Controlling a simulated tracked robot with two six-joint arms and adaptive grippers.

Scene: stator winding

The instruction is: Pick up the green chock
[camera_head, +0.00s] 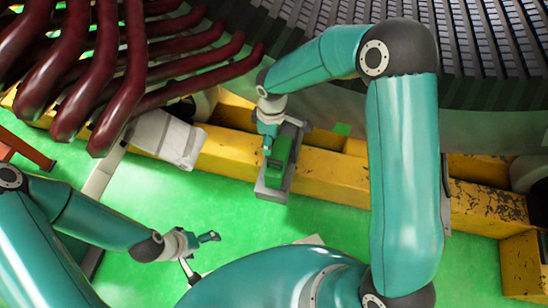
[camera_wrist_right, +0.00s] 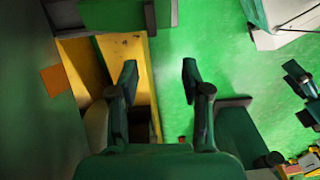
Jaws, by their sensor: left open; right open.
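The green chock (camera_head: 280,152) is a small block in a narrow grey holder (camera_head: 272,192) beside the yellow beam in the head view. My right gripper (camera_head: 267,147) points down just left of the chock, close to it; whether they touch cannot be told. In the right wrist view my right gripper (camera_wrist_right: 160,75) is open with nothing between its fingers. A dark green block at the top edge there, probably the chock (camera_wrist_right: 112,14), is cut off by the frame. My left gripper (camera_head: 208,238) is open and empty over the green floor, well away from the chock.
A yellow beam (camera_head: 330,175) runs behind the holder, below the large slotted stator (camera_head: 480,40). Dark red curved bars (camera_head: 130,75) crowd the upper left. A pale grey box-shaped part (camera_head: 165,138) stands left of the holder. The green floor (camera_head: 330,215) in front is clear.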

